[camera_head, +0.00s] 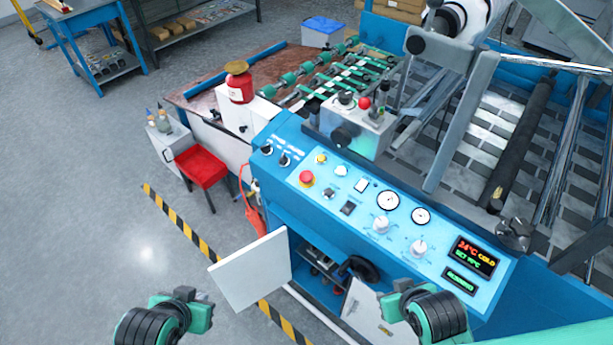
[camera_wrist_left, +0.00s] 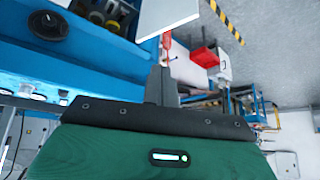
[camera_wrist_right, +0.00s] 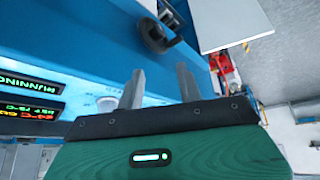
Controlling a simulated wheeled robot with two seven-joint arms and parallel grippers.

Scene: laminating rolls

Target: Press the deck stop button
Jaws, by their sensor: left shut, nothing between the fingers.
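A blue machine with a sloped light-blue control panel (camera_head: 345,215) fills the right of the head view. A second red button (camera_head: 364,103) stands on a grey box (camera_head: 345,125) on the machine's deck; I cannot tell from labels which is the deck stop. My left gripper (camera_head: 185,293) is low, left of the machine, apart from both buttons; its fingers (camera_wrist_left: 161,86) are together and empty. My right gripper (camera_head: 404,284) is in front of the panel's lower edge; its fingers (camera_wrist_right: 160,85) are apart and empty.
Below the panel, an open white cabinet door (camera_head: 250,270) juts out between my grippers. Gauges, knobs and a lit display (camera_head: 473,256) share the panel; a green display reads RUNNING (camera_wrist_right: 30,85). A red chair (camera_head: 202,165) and striped floor tape (camera_head: 180,225) lie left.

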